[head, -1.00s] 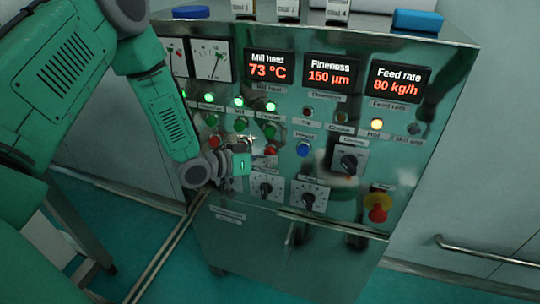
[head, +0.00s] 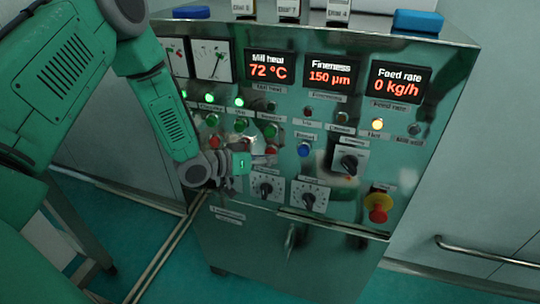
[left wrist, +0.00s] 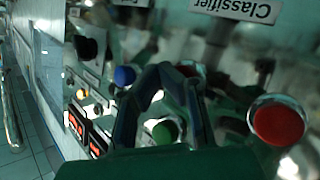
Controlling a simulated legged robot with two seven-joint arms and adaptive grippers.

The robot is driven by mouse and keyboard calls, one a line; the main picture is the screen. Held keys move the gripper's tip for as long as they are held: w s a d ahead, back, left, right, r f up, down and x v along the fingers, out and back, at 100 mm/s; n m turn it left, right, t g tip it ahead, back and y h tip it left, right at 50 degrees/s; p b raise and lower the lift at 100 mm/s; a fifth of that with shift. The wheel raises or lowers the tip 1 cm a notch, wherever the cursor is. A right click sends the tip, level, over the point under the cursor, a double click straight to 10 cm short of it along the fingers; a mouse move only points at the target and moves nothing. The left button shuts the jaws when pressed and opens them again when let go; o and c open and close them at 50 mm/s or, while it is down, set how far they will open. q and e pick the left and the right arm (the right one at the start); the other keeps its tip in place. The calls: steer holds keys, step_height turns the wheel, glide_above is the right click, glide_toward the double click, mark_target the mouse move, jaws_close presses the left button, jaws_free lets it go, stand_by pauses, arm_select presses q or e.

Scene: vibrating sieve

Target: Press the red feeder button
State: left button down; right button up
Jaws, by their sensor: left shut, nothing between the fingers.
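The red feeder button (head: 271,150) is on the metal control panel, below a green button (head: 270,131) in the column labelled Feeder. My left gripper (head: 262,159) is shut and empty, with its fingertips right at the red feeder button's lower left. In the left wrist view the fingertips (left wrist: 172,72) close together in front of a red patch (left wrist: 188,70) that looks like this button, mostly hidden. Whether they touch it I cannot tell. The feeder lamp (head: 271,106) is dark and the feed rate display (head: 399,83) reads 0 kg/h. My right gripper is not in view.
A blue button (head: 304,149) sits to the right. Rotary knobs (head: 265,189) are just below the gripper. A red emergency stop (head: 378,207) is at lower right. Another red button (left wrist: 279,122) is close to the fingers in the left wrist view.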

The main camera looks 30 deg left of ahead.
arm_select(q)
steer(key=shift+s+a+f, duration=0.1)
steer(key=shift+s+a, duration=0.2)
steer(key=shift+s, duration=0.6)
steer(key=shift+s+d+p, duration=0.2)
steer(key=shift+s+p, duration=0.05)
steer(key=shift+s, duration=0.55)
steer(key=shift+s+d+p, duration=0.25)
steer(key=shift+s, duration=0.55)
steer(key=shift+s+d+p, duration=0.2)
steer(key=shift+s+p, duration=0.05)
steer(key=shift+s, duration=0.55)
